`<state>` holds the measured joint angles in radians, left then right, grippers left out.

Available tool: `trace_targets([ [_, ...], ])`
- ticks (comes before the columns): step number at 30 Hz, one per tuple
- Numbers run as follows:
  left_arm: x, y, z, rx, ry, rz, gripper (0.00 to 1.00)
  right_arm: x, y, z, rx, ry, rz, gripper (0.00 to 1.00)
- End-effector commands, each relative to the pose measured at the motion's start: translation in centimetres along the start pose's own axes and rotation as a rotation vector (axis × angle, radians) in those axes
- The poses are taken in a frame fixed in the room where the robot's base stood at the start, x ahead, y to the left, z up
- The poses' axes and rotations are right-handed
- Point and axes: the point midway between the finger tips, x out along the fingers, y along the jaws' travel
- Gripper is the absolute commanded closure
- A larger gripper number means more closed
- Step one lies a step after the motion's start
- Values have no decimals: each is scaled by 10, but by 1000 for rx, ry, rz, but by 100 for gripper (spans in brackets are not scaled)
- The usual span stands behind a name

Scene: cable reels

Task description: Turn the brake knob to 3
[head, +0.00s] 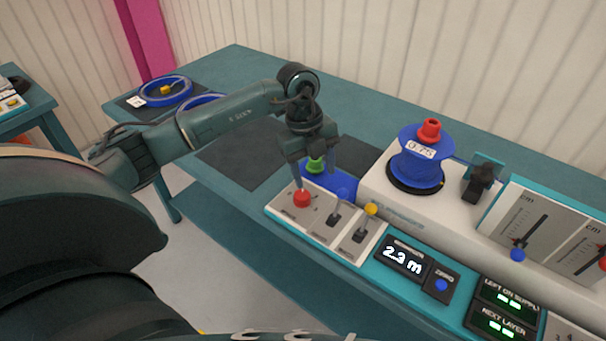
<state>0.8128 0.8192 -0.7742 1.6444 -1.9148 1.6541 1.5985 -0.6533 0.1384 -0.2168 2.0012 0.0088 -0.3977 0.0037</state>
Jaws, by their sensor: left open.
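I cannot make out a knob marked as the brake. A grey panel corner (572,331) with small numerals, a 3 among them, is cut off at the bottom right edge. My left gripper (316,182) points down, open, above the back left of the console. Its fingers are spread close to a red button (302,198), and a green top (315,166) shows between them. I cannot tell whether a finger touches either. My right gripper is not in view.
The console has a lever (336,217), a yellow-topped lever (370,210), a display reading 2.3 m (403,261) and sliders (520,248). A blue reel with a red top (422,165) stands on the white housing. More blue reels (166,91) lie at the table's far left.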

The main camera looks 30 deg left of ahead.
Motion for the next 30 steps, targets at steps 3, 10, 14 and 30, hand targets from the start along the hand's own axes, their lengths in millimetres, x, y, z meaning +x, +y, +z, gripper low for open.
trace_targets([
  [3,-21,10,30,-86,-123,57,42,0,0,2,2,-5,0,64],
  [10,-9,16,40,-114,-151,77,42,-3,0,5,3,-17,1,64],
  [14,15,18,42,-112,-149,77,42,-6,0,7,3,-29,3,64],
  [30,100,24,55,-109,-150,71,42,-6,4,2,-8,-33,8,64],
])
